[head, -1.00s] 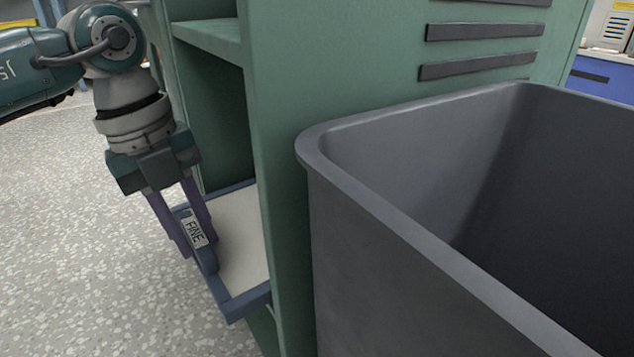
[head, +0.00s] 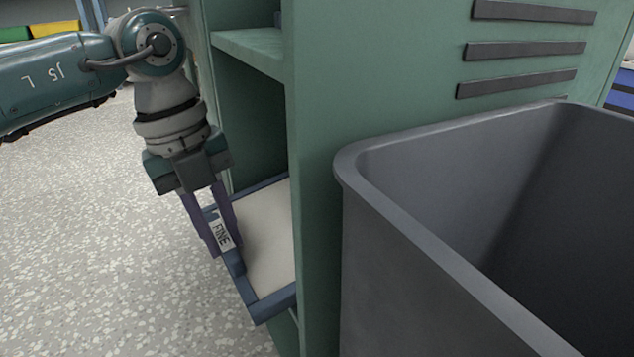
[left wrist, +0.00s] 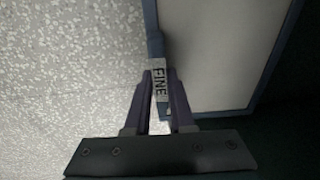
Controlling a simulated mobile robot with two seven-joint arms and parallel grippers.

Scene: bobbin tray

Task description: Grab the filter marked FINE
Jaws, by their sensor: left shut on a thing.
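The filter (head: 264,235) is a flat panel with a pale grey face and a blue frame. It sticks out of a green cabinet's open bay, and its inner part is hidden behind the cabinet's side. A tab on its outer edge bears the label FINE (head: 221,234). My left gripper (head: 222,246) points down and is shut on this tab. In the left wrist view the label (left wrist: 159,82) sits between the two fingers (left wrist: 160,100), and the pale face of the filter (left wrist: 215,50) lies to the right. My right gripper is not in view.
The green cabinet (head: 317,130) has a shelf (head: 250,52) above the filter. A large grey open bin (head: 400,270) stands to the right, close to the cabinet. Speckled floor (head: 100,250) lies open on the left.

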